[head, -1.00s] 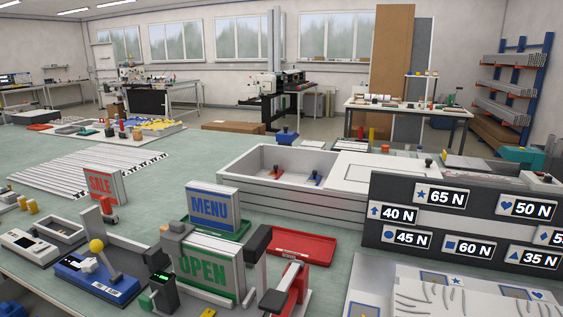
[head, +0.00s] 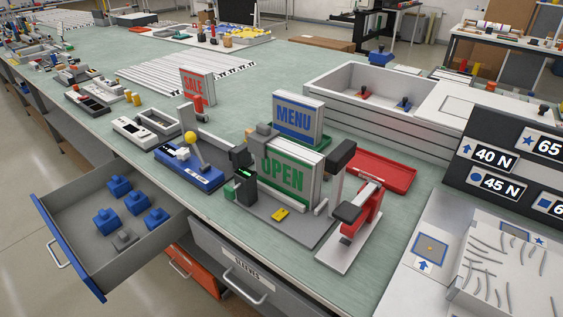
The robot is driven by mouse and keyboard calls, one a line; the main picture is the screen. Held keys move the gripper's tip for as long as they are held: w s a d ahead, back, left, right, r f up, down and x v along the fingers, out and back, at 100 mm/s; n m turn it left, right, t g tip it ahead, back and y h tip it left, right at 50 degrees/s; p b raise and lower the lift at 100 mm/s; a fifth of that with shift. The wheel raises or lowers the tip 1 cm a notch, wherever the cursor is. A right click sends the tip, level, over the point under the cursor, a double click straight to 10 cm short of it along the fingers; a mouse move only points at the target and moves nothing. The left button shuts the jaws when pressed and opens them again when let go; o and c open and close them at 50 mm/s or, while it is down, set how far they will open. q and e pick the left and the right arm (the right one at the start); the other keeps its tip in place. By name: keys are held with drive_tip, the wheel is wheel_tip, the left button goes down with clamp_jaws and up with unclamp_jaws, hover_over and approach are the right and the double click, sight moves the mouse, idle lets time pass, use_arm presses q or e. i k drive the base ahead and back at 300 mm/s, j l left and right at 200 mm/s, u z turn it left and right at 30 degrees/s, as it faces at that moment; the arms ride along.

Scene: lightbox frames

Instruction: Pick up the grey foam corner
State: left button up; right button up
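Two grey pieces could be the grey foam corner; I cannot tell which. One small grey piece (head: 125,239) lies near the front of the open drawer (head: 75,215), beside several blue pieces (head: 135,203) of similar build. The other is a grey block (head: 262,137) at the top left of the standing green OPEN sign (head: 290,172). A dark block (head: 342,153) is at that sign's right side. Neither of my grippers shows in the head view.
The open drawer juts out at the left below the bench top (head: 125,100). A blue device with a yellow knob (head: 188,165) and a red-and-grey press (head: 350,225) stand near the bench edge. A red tray (head: 385,172) lies behind.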

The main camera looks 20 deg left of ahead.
sight(125, 239)
drive_tip(key=u, duration=1.6)
